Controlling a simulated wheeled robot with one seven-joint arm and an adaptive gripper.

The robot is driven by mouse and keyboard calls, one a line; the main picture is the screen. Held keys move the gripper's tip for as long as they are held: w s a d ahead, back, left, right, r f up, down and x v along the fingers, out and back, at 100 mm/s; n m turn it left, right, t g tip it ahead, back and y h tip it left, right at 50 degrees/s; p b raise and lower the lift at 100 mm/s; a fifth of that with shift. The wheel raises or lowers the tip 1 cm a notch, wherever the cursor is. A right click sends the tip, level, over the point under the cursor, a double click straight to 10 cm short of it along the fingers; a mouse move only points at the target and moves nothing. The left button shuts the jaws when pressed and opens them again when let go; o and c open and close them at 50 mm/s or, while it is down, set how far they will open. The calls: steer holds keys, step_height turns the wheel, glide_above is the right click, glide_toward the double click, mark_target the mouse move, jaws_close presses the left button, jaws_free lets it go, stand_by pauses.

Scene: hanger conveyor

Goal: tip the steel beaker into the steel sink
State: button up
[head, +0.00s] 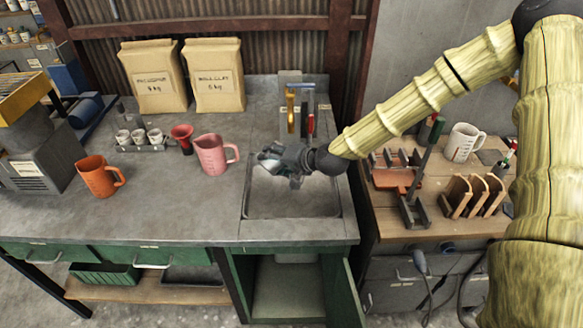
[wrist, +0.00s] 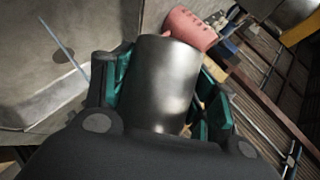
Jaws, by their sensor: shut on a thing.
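My gripper (head: 285,160) is over the steel sink (head: 270,200) in the head view. In the wrist view, my gripper (wrist: 155,95) is shut on the steel beaker (wrist: 162,80), a smooth grey cylinder between its green-padded fingers. The beaker is mostly hidden behind the gripper in the head view, and I cannot tell how far it is tilted. Its contents do not show. The sink is a rectangular basin set into the grey counter, and its back part is partly covered by my gripper and arm.
A pink jug (head: 212,155) stands just left of the sink, and it also shows in the wrist view (wrist: 190,28). An orange jug (head: 97,176), small cups (head: 140,138) and a red cup (head: 183,136) stand farther left.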

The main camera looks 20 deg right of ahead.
steer(key=shift+w+d+f+m+y+b, duration=0.15)
steer(key=shift+m+y+b, duration=0.55)
steer(key=shift+b, duration=1.25)
stand_by(1.2)
steer(key=shift+d+f+m+y+b, duration=0.2)
steer(key=shift+f+m+y+b, duration=0.3)
steer(key=shift+b, duration=1.95)
stand_by(0.7)
steer(key=shift+r+b, duration=0.2)
steer(key=shift+b, duration=0.4)
stand_by(0.7)
